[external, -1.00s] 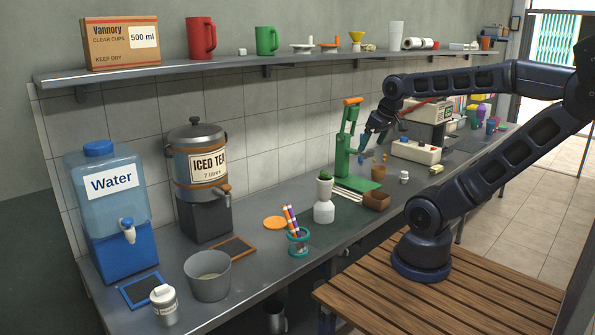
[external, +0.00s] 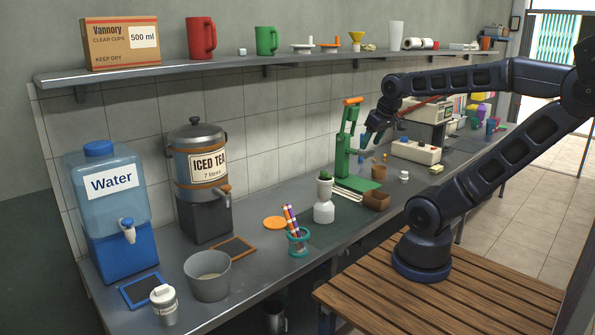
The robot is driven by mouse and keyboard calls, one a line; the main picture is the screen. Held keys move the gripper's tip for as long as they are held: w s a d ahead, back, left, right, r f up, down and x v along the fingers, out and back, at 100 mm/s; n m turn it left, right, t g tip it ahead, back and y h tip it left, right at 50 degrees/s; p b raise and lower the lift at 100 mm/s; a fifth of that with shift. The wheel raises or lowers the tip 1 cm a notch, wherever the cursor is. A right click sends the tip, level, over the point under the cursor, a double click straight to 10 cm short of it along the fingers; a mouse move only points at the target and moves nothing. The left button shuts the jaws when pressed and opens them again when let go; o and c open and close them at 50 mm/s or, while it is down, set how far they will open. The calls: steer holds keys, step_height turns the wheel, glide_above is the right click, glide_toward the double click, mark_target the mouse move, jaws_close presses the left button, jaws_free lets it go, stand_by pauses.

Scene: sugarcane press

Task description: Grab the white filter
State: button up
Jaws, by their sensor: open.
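A small white piece with a flat rim and a short knob (external: 302,47) stands on the wall shelf, left of a similar orange-topped one; it may be the white filter, but it is too small to be sure. My gripper (external: 366,142) is well to the right of it and lower, over the counter. It is open, pointing down beside the green press (external: 347,145). Nothing is seen between its fingers, though the fingertips are small and partly merge with the things behind them.
The wall shelf (external: 200,66) also holds mugs, a yellow funnel (external: 356,38) and a cardboard box (external: 120,42). The counter front between bottle and bucket is partly free.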

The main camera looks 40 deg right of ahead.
steer(key=w+d+f+m+h, duration=0.1)
steer(key=w+d+f+m, duration=0.15)
steer(key=w+d, duration=1.6)
steer(key=m+g+h, duration=0.1)
steer(key=m+g, duration=0.1)
steer(key=m, duration=0.4)
glide_above(405, 172)
steer(key=s+a, duration=0.1)
steer(key=s, duration=0.1)
step_height(405, 172, down, 26)
steer(key=x, duration=1)
steer(key=shift+w, duration=0.25)
steer(key=c, duration=0.9)
steer(key=shift+o, duration=0.2)
steer(key=shift+r, duration=0.15)
